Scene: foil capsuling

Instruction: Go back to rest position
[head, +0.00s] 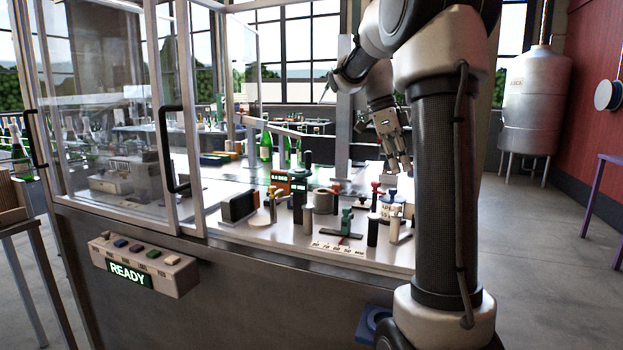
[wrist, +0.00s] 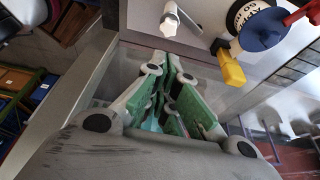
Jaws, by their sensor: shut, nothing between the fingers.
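My gripper (head: 399,167) hangs at the right end of the machine's worktop in the head view, fingers pointing down and apart from the tools there. In the wrist view my gripper (wrist: 164,68) shows its two green-lined fingers close together at the tips, with nothing between them. My arm rises over the right side of the head view and hides part of the bench behind it.
The metal worktop (head: 262,232) carries several knobs and fixtures, a dark block (head: 239,206) and green bottles (head: 266,146). A glass door (head: 105,100) with a black handle stands left. A READY panel (head: 131,274) sits in front. Open floor (head: 555,265) lies right.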

